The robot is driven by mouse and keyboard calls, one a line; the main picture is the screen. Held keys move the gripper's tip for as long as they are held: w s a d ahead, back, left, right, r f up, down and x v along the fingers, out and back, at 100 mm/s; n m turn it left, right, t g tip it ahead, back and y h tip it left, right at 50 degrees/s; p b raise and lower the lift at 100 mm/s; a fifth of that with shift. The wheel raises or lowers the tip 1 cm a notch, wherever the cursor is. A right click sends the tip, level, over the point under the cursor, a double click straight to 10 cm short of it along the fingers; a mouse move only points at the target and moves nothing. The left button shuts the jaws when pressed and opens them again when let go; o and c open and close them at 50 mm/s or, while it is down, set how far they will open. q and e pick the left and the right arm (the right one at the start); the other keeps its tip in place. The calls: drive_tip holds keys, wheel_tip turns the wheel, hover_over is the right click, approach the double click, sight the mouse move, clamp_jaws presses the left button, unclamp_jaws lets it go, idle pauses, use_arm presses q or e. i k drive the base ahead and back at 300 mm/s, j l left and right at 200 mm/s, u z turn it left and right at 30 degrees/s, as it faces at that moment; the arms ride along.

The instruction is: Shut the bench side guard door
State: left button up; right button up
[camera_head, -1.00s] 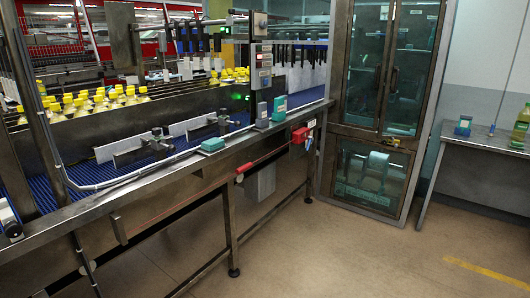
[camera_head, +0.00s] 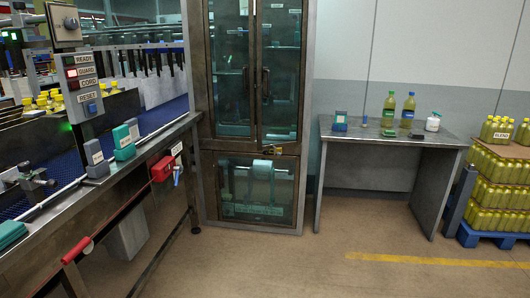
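A tall steel-framed guard enclosure with glass doors stands at the far end of the conveyor, in the middle of the head view. Its upper left door (camera_head: 228,65) and its upper right door (camera_head: 281,65), on the side of the bench, each carry a dark vertical handle near the centre line. Both look shut or nearly shut; I cannot tell whether a small gap is left. Below them is a lower glass panel (camera_head: 255,188) with a small latch at its top. The steel bench (camera_head: 385,132) stands right of the enclosure. Neither gripper is in view.
The conveyor (camera_head: 150,118) runs along the left, with a control panel (camera_head: 80,85) and a red pull-cord box (camera_head: 162,168). Bottles (camera_head: 388,108) stand on the bench. A blue pallet (camera_head: 490,235) of bottles is at the right. The floor (camera_head: 290,265) ahead is clear.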

sight(283, 68)
drive_tip(key=i+l+u, duration=0.15)
drive_tip(key=i+l, duration=1.7)
